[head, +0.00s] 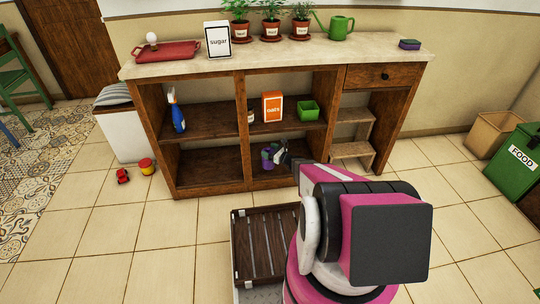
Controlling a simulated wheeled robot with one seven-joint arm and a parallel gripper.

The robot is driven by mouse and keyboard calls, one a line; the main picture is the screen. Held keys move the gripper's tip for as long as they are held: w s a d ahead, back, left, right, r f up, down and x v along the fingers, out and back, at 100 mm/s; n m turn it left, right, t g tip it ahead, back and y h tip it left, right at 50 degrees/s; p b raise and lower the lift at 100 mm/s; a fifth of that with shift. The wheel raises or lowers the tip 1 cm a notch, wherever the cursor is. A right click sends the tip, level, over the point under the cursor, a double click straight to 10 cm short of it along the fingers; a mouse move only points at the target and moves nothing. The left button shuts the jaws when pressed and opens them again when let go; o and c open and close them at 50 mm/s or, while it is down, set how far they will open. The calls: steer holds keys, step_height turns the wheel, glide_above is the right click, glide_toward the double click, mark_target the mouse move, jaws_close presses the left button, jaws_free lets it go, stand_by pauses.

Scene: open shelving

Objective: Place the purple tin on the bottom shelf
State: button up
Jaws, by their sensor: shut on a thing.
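The purple tin (266,163) is small in the head view, in front of or inside the lower middle compartment of the wooden shelving. My gripper (283,156) reaches into this opening from the front right and is shut on the tin. Grey-green patches show beside the purple, and I cannot tell whether they belong to the tin. The bottom shelf (210,176) is bare in its left compartment. My arm hides part of the right side of the middle compartment. I cannot tell whether the tin touches the bottom shelf.
A spray bottle (177,114), an orange oats box (271,107) and a green container (308,111) stand on the shelf above. A wooden divider (244,145) separates the compartments. A wooden crate (265,245) is before the unit. A red toy (122,176) lies on the floor left.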

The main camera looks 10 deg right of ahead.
steer(key=w+d+f, duration=0.2)
steer(key=w+f, duration=0.3)
steer(key=f, duration=0.2)
steer(key=shift+w+d+f, duration=0.3)
steer(key=shift+d+f, duration=0.05)
steer(key=shift+f, duration=0.1)
steer(key=o, duration=1.1)
steer(key=shift+c, duration=0.2)
